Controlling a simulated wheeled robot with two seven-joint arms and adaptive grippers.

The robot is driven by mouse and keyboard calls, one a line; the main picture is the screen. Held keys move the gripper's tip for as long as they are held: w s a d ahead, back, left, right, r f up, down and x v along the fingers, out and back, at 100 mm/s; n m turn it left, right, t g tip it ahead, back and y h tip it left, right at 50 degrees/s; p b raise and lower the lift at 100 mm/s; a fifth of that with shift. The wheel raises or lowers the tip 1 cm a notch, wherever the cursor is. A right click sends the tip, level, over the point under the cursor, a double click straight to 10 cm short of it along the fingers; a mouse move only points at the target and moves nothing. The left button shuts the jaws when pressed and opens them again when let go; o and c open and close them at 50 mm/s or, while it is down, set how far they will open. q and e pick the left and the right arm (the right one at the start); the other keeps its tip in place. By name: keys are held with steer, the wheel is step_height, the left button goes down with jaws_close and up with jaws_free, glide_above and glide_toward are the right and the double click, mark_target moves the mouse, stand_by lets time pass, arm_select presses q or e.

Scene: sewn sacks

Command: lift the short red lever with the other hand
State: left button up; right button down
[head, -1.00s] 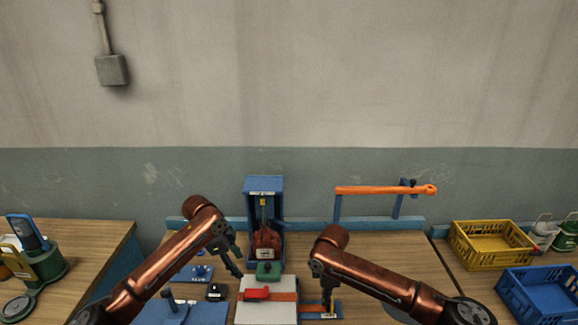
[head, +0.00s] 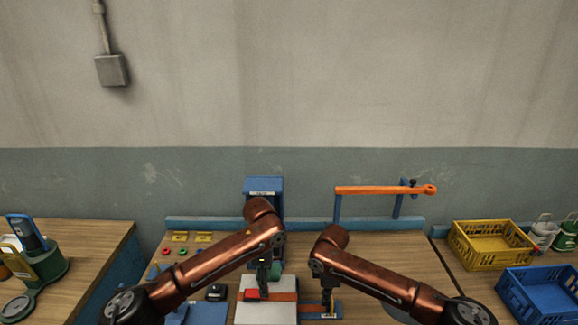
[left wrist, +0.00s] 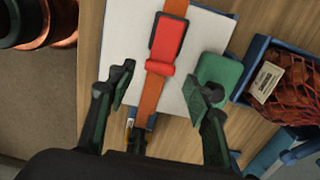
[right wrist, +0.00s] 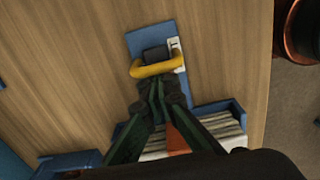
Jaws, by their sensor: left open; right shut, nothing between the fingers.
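The short red lever (left wrist: 167,45) lies along an orange strap (left wrist: 148,100) over a white pad (left wrist: 200,30); it also shows in the head view (head: 251,295), partly behind my left gripper. My left gripper (left wrist: 164,85) is open and empty, its fingers apart on either side of the strap, near the lever's end. A green block (left wrist: 217,77) sits on the pad by one left finger. My right gripper (right wrist: 161,85) is shut and empty, its tips next to a yellow loop (right wrist: 157,67) on a blue plate (right wrist: 142,40); whether they touch it I cannot tell.
A blue box (head: 263,185) stands behind the pad, and a red net sack (left wrist: 285,92) is in it. An orange bar (head: 380,190) on blue posts is at the back right. Yellow (head: 490,245) and blue (head: 540,292) crates stand on the right table.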

arm_select(q)
steer(key=shift+f, duration=2.1)
steer(key=c, duration=1)
steer(key=shift+r, duration=0.15)
